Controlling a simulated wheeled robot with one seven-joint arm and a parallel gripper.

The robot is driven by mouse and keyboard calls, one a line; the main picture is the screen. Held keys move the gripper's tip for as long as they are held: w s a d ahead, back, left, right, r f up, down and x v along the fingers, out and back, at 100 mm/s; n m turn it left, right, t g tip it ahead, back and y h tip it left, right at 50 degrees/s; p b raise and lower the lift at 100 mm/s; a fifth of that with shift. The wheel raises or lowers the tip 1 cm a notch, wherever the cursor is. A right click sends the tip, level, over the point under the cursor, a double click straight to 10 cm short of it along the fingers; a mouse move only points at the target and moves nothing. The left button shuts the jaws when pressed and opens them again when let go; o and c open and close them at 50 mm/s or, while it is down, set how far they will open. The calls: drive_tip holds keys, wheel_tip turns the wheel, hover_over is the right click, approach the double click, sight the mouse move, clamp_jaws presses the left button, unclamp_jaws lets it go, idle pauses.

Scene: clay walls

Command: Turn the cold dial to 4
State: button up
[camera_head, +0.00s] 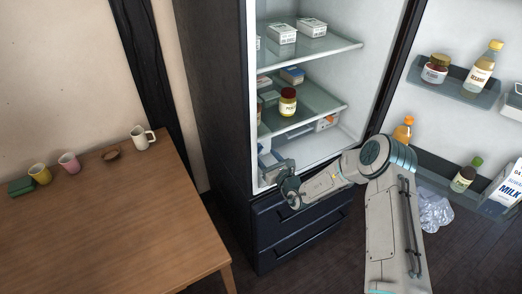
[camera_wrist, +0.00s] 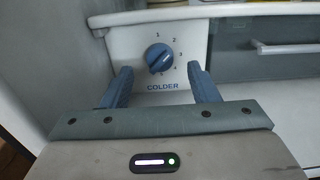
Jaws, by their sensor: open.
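The cold dial (camera_wrist: 159,58) is a round blue knob on a white panel (camera_wrist: 122,46), with numbers around it and the word COLDER below. A raised grip crosses the knob at a slant; I cannot tell for sure which number it points to. My gripper (camera_wrist: 160,68) is open, one blue finger on each side below the dial, with no visible contact on the knob. In the head view my gripper (camera_head: 284,172) reaches into the lower part of the open fridge (camera_head: 340,88); the dial cannot be made out there.
A grey drawer front (camera_wrist: 262,62) with a handle is right of the panel, below a white shelf edge. A jar (camera_head: 288,102) and boxes stand on shelves above. The open door's racks (camera_head: 455,88) hold bottles. A wooden table (camera_head: 110,220) with cups is at left.

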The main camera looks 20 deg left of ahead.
sight(261, 150)
drive_tip(key=shift+x, duration=2.15)
drive_tip(key=c, duration=0.9)
